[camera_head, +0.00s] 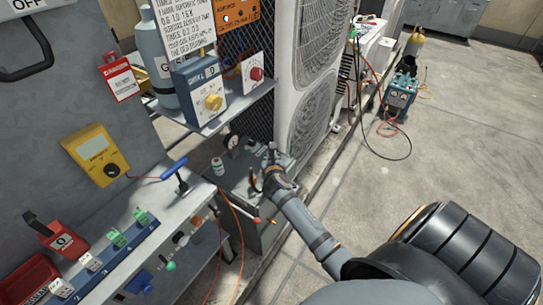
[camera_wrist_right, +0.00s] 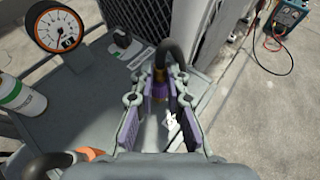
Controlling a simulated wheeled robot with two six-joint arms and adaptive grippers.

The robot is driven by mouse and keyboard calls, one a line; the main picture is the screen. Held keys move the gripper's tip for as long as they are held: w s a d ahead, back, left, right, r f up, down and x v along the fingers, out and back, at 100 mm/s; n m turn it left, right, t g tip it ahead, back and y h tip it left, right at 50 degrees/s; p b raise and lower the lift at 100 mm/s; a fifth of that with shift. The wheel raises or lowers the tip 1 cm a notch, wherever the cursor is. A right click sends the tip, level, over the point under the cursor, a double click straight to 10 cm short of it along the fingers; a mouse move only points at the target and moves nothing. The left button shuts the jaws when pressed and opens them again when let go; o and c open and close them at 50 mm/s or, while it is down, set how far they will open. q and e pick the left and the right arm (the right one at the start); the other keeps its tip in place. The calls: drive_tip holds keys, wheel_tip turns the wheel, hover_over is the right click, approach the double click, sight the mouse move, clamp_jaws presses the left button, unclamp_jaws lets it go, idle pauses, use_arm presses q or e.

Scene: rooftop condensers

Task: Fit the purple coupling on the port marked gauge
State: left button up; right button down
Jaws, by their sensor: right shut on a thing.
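My right gripper (camera_head: 270,172) is over the grey bench with the dial gauge, by the condenser. In the right wrist view my right gripper (camera_wrist_right: 160,98) is shut on the purple coupling (camera_wrist_right: 160,88), which has a brass-coloured part and a black hose (camera_wrist_right: 176,55) rising and bending over from it. A small white tag (camera_wrist_right: 172,122) shows between the fingers; its print is too small to read. I cannot make out a port marked gauge; the fingers hide what is below the coupling. My left gripper is not in view.
A round dial gauge (camera_wrist_right: 58,30) and a white-green bottle (camera_wrist_right: 18,95) stand left of the gripper. An orange-tipped hose end (camera_wrist_right: 85,154) lies near. The condenser (camera_head: 310,60) rises behind. A blue manifold box (camera_head: 400,92) with hoses sits on open floor at right.

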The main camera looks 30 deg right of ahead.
drive_tip(key=shift+f, duration=0.15)
drive_tip(key=c, duration=1.3)
unclamp_jaws()
wheel_tip(320, 180, up, 8)
drive_tip(key=p, duration=0.9)
drive_tip(key=shift+f, duration=0.25)
drive_tip(key=shift+s, duration=0.1)
